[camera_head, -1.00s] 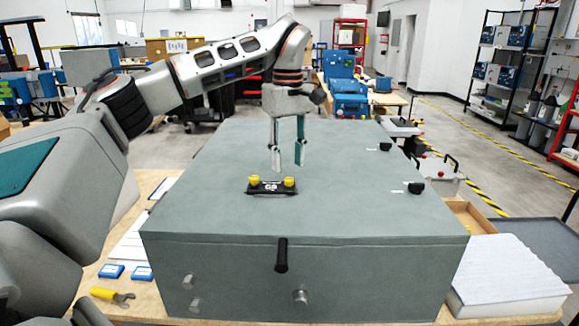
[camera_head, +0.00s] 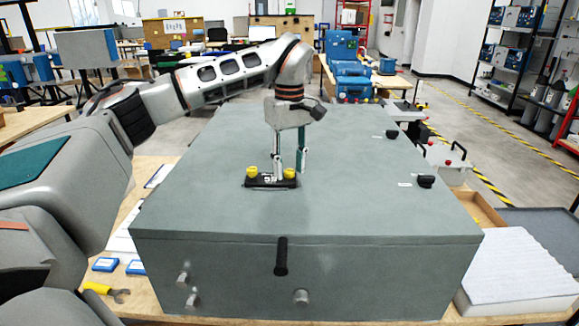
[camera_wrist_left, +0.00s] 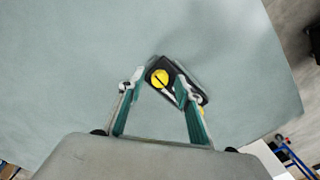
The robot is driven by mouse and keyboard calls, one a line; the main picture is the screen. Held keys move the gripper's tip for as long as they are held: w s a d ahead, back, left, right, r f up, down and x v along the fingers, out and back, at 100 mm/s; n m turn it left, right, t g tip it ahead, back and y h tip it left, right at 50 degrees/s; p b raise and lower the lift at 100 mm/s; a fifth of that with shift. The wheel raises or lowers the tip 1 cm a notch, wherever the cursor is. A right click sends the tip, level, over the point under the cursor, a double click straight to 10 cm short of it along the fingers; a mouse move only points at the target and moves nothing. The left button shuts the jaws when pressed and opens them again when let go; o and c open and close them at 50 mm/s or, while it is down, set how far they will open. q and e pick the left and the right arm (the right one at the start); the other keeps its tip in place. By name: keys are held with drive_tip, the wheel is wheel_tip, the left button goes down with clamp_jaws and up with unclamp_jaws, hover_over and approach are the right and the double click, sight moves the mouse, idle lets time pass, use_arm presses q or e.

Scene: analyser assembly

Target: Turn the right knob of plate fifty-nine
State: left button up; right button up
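A small black plate (camera_head: 263,182) lies on top of the large grey box, with a left yellow knob (camera_head: 251,173) and a right yellow knob (camera_head: 289,173). A finger covers part of the plate, and I cannot read its number. In the left wrist view one yellow knob with a dark slot line (camera_wrist_left: 160,78) shows between the open fingertips; the right-hand finger there hides much of the plate (camera_wrist_left: 168,66). I cannot tell whether the fingers touch the knob. My right gripper is not in view.
The grey box (camera_head: 215,210) has a broad, mostly bare top. Two black knobs (camera_head: 426,181) (camera_head: 391,134) stand along its right side. A black handle (camera_head: 281,256) is on its front. A white block (camera_head: 520,268) lies on the table at the right.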

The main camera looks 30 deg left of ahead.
use_arm(q)
drive_tip(key=shift+f, duration=0.35)
clamp_jaws()
